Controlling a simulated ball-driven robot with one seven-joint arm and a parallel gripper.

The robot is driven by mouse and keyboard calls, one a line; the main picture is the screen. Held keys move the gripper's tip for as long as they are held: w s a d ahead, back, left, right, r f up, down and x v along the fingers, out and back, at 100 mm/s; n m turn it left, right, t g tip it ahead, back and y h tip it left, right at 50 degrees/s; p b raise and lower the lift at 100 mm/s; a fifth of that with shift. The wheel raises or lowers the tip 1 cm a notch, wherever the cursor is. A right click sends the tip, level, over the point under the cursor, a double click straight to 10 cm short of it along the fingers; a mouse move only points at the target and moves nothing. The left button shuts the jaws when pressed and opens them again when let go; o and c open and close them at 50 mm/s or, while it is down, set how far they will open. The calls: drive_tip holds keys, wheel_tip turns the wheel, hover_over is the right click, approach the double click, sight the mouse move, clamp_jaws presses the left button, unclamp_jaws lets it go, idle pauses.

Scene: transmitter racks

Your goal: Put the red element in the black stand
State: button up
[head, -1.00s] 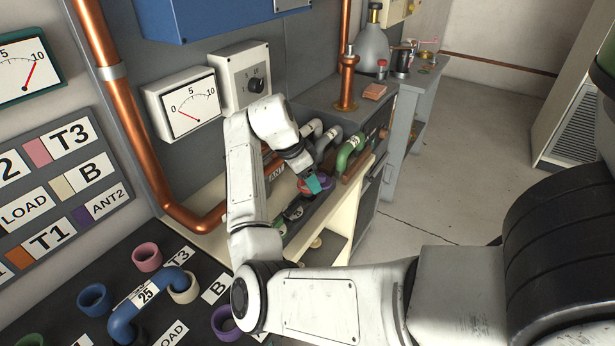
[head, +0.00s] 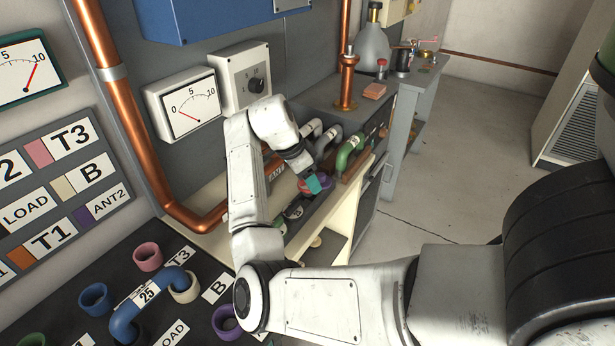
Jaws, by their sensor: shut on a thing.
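A dark piece (head: 295,211) with a pale label lies below the gripper, partly behind my arm. I cannot tell whether it is the black stand.
A green bent element (head: 351,151) and grey ones (head: 327,139) stand close behind the gripper. A copper pipe (head: 347,75) and a grey flask (head: 372,48) stand beyond. A blue U-link (head: 147,300) and coloured rings lie on the near black panel. The floor at right is clear.

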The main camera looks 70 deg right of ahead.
sight(305, 184)
drive_tip(key=shift+f+b, duration=1.15)
drive_tip(key=shift+f, duration=0.85)
drive_tip(key=o, duration=1.2)
drive_tip(key=v, duration=1)
drive_tip(key=shift+w+a+r, duration=0.1)
drive_tip(key=shift+a+r, duration=0.05)
drive_tip(key=shift+r, duration=0.2)
